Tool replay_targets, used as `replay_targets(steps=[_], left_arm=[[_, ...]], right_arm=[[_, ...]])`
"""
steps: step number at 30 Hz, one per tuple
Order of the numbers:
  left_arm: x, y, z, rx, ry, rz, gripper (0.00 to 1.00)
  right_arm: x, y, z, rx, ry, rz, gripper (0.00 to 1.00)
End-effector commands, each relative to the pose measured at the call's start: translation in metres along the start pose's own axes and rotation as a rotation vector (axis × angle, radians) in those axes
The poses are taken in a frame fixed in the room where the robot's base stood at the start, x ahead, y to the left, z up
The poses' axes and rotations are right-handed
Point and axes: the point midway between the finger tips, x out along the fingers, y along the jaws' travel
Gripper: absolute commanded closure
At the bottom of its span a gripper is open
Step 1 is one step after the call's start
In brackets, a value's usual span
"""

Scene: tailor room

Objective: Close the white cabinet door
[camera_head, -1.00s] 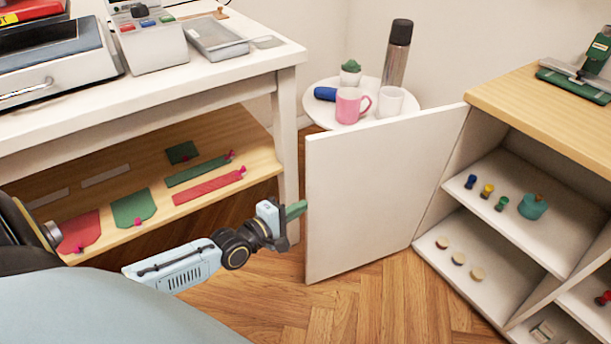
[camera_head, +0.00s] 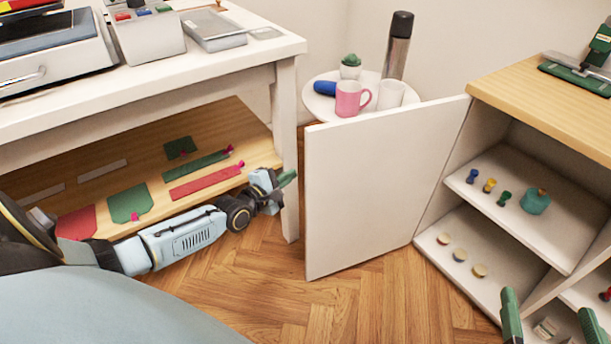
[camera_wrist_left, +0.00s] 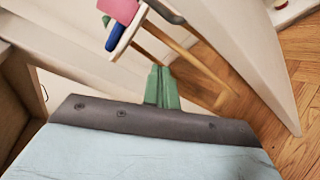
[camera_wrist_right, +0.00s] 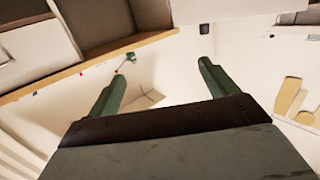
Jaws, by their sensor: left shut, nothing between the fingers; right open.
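The white cabinet door (camera_head: 375,190) stands swung open to the left of the white cabinet (camera_head: 430,215), which has a wooden top. My left gripper (camera_head: 288,178) is shut and empty, just left of the door's free edge, with a small gap between them in the head view. In the left wrist view its green fingers (camera_wrist_left: 161,85) are together, and the door (camera_wrist_left: 255,60) is at the right. My right gripper (camera_head: 550,320) is open and empty at the lower right, in front of the cabinet's lower shelves. Its spread fingers also show in the right wrist view (camera_wrist_right: 158,88).
A small round white table (camera_head: 325,108) behind the door holds a pink mug (camera_head: 349,100), a white cup and a flask (camera_head: 397,47). A desk (camera_head: 230,60) with a wooden lower shelf stands at left. The wooden floor before the door is clear.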

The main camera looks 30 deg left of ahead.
Motion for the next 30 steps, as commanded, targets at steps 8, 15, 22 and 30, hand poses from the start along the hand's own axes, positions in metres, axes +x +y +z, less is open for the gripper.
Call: replay_targets(steps=[8, 15, 22, 30], left_arm=[[0.024, -0.001, 0.000, 0.002, -0.001, 0.002, 1.00], [0.042, -0.001, 0.000, 0.000, -0.002, 0.002, 1.00], [0.037, 0.001, 0.020, -0.003, -0.001, 0.000, 1.00], [0.031, 0.000, 0.037, -0.001, -0.001, -0.001, 1.00]], right_arm=[[-0.003, -0.009, -0.043, 0.010, 0.276, -0.023, 0.15], [-0.017, -0.015, -0.079, 0.022, 0.515, -0.040, 0.15], [-0.009, -0.012, -0.064, 0.014, 0.388, -0.030, 0.15], [-0.003, -0.008, -0.042, 0.008, 0.255, -0.021, 0.15]])
